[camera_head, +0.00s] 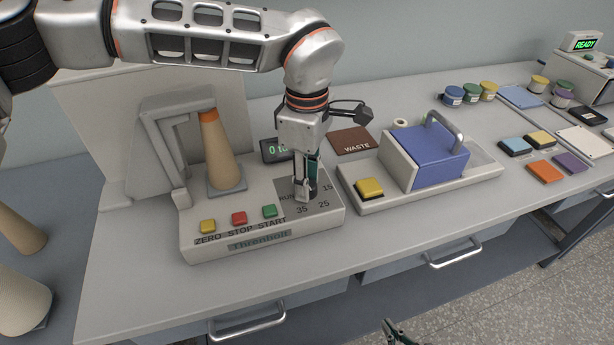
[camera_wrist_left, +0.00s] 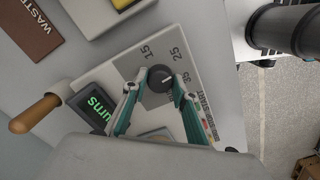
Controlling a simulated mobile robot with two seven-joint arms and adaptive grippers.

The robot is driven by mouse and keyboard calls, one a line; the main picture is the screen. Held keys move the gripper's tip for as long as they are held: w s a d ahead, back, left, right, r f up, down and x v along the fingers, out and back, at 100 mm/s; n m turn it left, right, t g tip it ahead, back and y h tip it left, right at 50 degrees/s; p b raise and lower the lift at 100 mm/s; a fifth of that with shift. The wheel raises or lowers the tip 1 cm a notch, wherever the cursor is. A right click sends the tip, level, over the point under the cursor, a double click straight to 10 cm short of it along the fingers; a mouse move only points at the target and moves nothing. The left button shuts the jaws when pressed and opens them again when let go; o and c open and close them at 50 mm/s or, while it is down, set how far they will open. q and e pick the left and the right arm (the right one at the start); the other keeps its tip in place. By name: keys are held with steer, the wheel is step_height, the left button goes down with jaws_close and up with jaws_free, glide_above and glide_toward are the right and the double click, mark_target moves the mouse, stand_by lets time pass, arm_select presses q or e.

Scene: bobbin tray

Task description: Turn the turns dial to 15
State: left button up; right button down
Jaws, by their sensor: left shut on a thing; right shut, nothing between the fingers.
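The turns dial (camera_wrist_left: 156,84) is a dark round knob on the winder's grey panel, ringed by the numbers 15, 25 and 35. Its pale pointer line appears to aim toward the 35 side. My left gripper (camera_head: 305,192) comes down from above onto the dial and hides most of it in the head view. In the left wrist view its teal fingers (camera_wrist_left: 160,88) are shut on the dial, one on each side. My right gripper (camera_head: 398,332) shows partly at the bottom edge of the head view, shut and empty, away from the table.
The winder (camera_head: 262,252) carries yellow, red and green buttons, a tan cone (camera_head: 219,155) and a green display (camera_head: 275,150) partly hidden by my arm. A blue-lidded box (camera_head: 430,160) and yellow button (camera_head: 369,188) stand right. The table front is clear.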

arm_select(q)
steer(key=n, duration=0.4)
steer(key=shift+n, duration=0.4)
steer(key=n, duration=0.3)
steer(key=shift+n, duration=0.3)
steer(key=n, duration=0.4)
steer(key=shift+n, duration=2.1)
steer(key=o, duration=1.1)
step_height(320, 180, up, 12)
